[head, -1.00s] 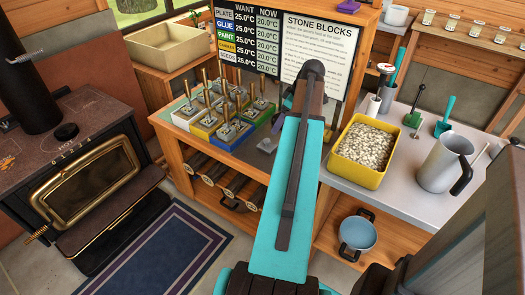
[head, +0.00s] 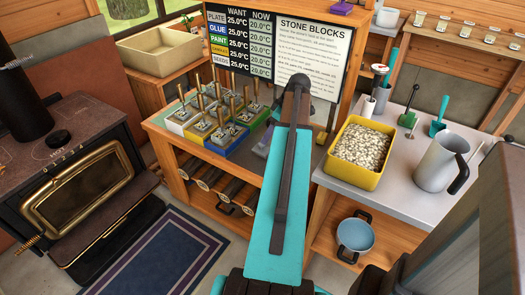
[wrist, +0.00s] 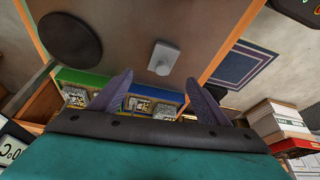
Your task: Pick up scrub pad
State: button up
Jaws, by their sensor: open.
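I cannot tell for sure which thing is the scrub pad. A small purple item (head: 341,8) lies on the ledge above the board in the head view, partly cut off by the picture's top edge. In the wrist view a small grey block (wrist: 163,57) lies on a brownish surface, beyond the fingertips. My gripper (wrist: 158,80) is open, with two purple-grey fingers apart and nothing between them.
A black disc (wrist: 68,37) lies near the grey block. A yellow tub of pale pellets (head: 360,146), a metal jug (head: 440,163) and upright tools stand on the right counter. A stove (head: 75,185) is at left. The board (head: 280,45) stands behind the bench.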

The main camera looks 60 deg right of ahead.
aim_at(262, 145)
jog(key=shift+x, duration=2.35)
jog(key=shift+x, duration=2.6)
jog(key=shift+a, duration=0.1)
jog(key=shift+r, duration=0.1)
jog(key=c, duration=1.2)
